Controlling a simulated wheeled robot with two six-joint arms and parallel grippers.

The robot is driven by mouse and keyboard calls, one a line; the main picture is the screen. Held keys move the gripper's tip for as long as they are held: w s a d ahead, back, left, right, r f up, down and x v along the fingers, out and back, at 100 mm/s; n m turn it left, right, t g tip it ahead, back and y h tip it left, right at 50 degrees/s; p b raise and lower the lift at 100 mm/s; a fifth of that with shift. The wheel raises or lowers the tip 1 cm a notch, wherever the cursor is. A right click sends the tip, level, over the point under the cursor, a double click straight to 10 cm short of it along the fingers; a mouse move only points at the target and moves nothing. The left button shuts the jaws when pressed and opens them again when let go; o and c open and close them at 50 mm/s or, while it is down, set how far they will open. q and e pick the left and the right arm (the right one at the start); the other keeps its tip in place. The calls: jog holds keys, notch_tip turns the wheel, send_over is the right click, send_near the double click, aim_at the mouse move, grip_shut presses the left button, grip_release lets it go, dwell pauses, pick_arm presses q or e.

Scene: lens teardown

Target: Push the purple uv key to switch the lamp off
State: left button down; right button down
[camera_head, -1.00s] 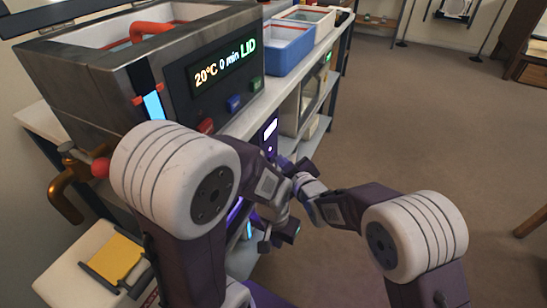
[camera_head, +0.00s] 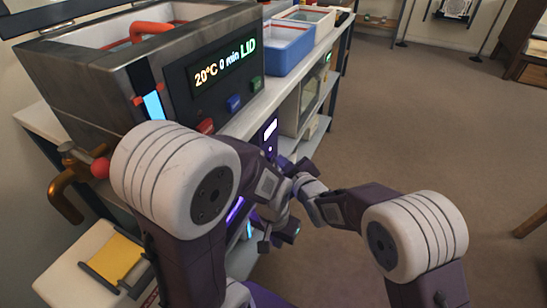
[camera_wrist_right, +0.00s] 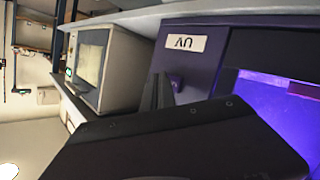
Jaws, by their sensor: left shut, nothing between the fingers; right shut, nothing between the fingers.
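The purple uv key (camera_wrist_right: 177,82) is a small knob on the dark purple front of the uv box (camera_wrist_right: 205,75), beside a white UV label (camera_wrist_right: 185,43) that appears upside down. Violet light (camera_wrist_right: 275,105) glows inside the box. In the head view the lit label (camera_head: 269,131) and violet glow (camera_head: 235,209) show partly behind my arms. My right gripper (camera_head: 287,166) is shut and empty, close to the box front. In the right wrist view its dark fingers (camera_wrist_right: 160,92) are by the key; contact cannot be told. My left gripper (camera_head: 281,237) is shut and empty, lower down.
A metal bath with a display (camera_head: 224,65) and a blue bin (camera_head: 287,47) stand on the bench at left. A pale cabinet (camera_wrist_right: 103,62) stands beside the uv box. A white tray with a yellow pad (camera_head: 113,259) is at lower left.

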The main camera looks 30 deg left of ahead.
dwell(0.4)
jog(key=shift+a, duration=0.45)
jog(key=shift+d, duration=0.45)
jog(key=d, duration=0.6)
jog(key=shift+w, duration=0.15)
dwell(0.4)
